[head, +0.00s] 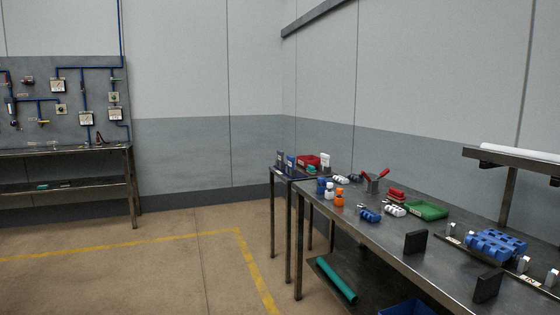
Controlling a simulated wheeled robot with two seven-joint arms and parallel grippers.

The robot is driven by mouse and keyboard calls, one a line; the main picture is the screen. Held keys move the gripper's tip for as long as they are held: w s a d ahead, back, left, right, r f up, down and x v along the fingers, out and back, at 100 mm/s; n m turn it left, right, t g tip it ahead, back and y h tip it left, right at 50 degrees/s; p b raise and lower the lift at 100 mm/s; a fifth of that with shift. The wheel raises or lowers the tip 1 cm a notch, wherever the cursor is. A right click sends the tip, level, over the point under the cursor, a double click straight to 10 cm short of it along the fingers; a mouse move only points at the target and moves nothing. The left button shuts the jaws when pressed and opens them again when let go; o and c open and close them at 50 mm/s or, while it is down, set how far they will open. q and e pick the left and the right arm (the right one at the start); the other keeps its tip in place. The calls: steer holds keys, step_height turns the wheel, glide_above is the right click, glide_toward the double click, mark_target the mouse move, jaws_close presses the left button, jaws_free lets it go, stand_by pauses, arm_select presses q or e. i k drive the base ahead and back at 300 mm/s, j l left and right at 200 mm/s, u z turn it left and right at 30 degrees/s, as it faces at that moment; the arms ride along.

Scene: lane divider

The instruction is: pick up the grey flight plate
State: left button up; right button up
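I cannot make out for sure which thing is the grey flight plate. Two dark, near-black upright plates stand on the metal workbench (380,230): one dark plate (415,242) near the bench's front edge, and a second dark plate (487,287) nearer to me at the lower right. Both stand apart from the blue modular block (495,244) behind them. Neither of my grippers shows in the head view.
A green tray (427,210), small blue and white parts, orange-and-white bottles (339,197) and a red-handled holder (374,183) sit toward the bench's far end. A teal roll (337,280) lies on the lower shelf. The floor to the left is clear.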

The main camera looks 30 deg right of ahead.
mark_target(280, 153)
steer(key=i+z, duration=0.2)
steer(key=i, duration=0.35)
steer(key=i+l+z, duration=0.1)
steer(key=i, duration=0.9)
steer(key=i+z, duration=0.1)
steer(key=i, duration=0.9)
steer(key=i+z, duration=0.15)
steer(key=i, duration=0.85)
steer(key=i+j+z, duration=0.1)
steer(key=i, duration=0.85)
steer(key=j, duration=0.1)
